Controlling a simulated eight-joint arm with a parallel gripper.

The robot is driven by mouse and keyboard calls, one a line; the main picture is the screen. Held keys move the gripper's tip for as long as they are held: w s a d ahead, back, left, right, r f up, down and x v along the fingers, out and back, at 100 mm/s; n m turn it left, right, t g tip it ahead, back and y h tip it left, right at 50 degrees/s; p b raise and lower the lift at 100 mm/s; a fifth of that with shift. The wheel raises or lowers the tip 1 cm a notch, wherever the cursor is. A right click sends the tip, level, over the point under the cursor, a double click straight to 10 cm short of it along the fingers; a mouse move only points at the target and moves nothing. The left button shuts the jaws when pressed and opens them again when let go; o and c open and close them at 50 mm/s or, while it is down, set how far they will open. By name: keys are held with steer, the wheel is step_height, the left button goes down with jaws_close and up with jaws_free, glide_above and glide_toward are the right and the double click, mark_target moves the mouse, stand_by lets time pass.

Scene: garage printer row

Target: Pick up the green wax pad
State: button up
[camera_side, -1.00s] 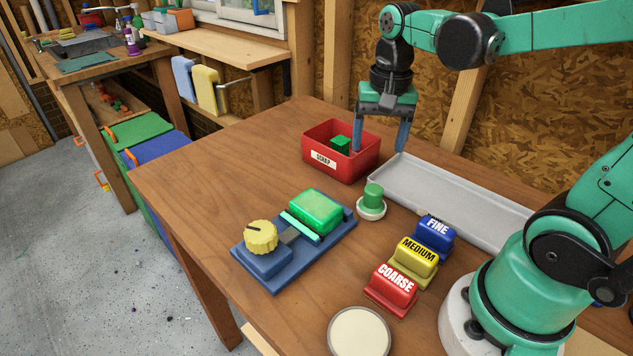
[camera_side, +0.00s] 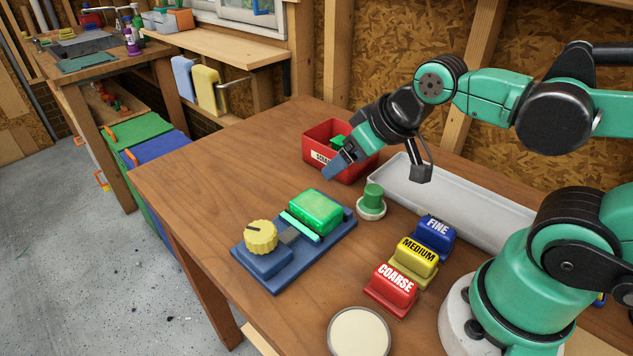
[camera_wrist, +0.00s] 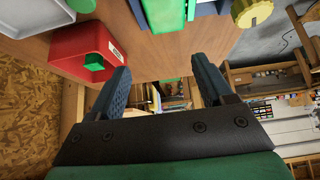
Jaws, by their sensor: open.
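The green wax pad (camera_side: 372,201), which I take to be the green knob on a round white base, stands upright on the wooden table in the side view.
A red scrap bin (camera_side: 320,150) holds a green block. A blue fixture (camera_side: 272,283) carries a green box (camera_side: 316,211) and yellow knob (camera_side: 261,236). Blocks marked FINE (camera_side: 435,237), MEDIUM (camera_side: 414,256) and COARSE (camera_side: 391,290), a grey tray (camera_side: 450,200) and a cream disc (camera_side: 359,334) stand nearby.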

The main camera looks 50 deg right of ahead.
stand_by(0.3)
steer(key=shift+o, duration=0.5)
steer(key=n+g, duration=0.3)
steer(key=g, duration=0.4)
glide_above(374, 188)
steer(key=f, duration=0.5)
steer(key=shift+a+f, duration=0.2)
steer(key=shift+a, duration=0.05)
steer(key=shift+d+f+n, duration=0.2)
steer(key=shift+n, duration=0.1)
steer(key=shift+f, duration=2.9)
